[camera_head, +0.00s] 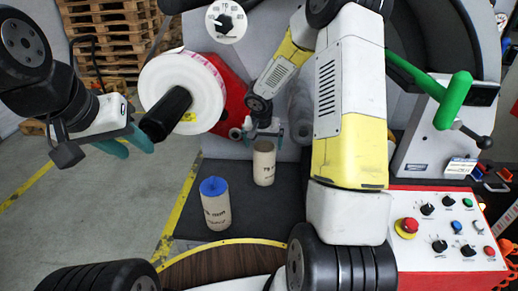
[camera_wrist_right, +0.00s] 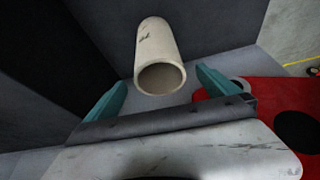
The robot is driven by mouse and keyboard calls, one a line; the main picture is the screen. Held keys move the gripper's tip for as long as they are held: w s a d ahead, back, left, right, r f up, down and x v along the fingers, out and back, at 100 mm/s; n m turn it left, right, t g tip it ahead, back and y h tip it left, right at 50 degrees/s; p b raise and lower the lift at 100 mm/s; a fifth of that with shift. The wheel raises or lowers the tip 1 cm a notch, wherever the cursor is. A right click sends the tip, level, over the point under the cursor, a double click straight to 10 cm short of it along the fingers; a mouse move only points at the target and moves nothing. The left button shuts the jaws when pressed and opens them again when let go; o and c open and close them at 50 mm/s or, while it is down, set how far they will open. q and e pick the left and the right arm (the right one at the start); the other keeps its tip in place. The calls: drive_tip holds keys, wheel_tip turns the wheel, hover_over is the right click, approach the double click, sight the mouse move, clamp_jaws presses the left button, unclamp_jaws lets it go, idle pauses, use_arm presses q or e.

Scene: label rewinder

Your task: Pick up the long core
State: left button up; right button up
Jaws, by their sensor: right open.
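Two cardboard cores stand upright on a dark mat in the head view. The rear core (camera_head: 264,165) is plain tan with printing on its side. The front core (camera_head: 216,212) has a blue top. I cannot tell from their labels which is the long one. My right gripper (camera_head: 265,136) is open just above and behind the rear core.
A white label roll (camera_head: 182,85) sits on the machine's spindle, between my left gripper and the red plate (camera_head: 230,95). A control panel (camera_head: 440,235) with buttons is at the right. A green handle (camera_head: 452,100) stands above it.

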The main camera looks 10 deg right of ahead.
sight(264, 164)
drive_tip(key=x, duration=0.7)
drive_tip(key=shift+d+f, duration=0.15)
drive_tip(key=shift+f, duration=0.1)
drive_tip(key=shift+w, duration=0.15)
drive_tip(key=c, duration=2.1)
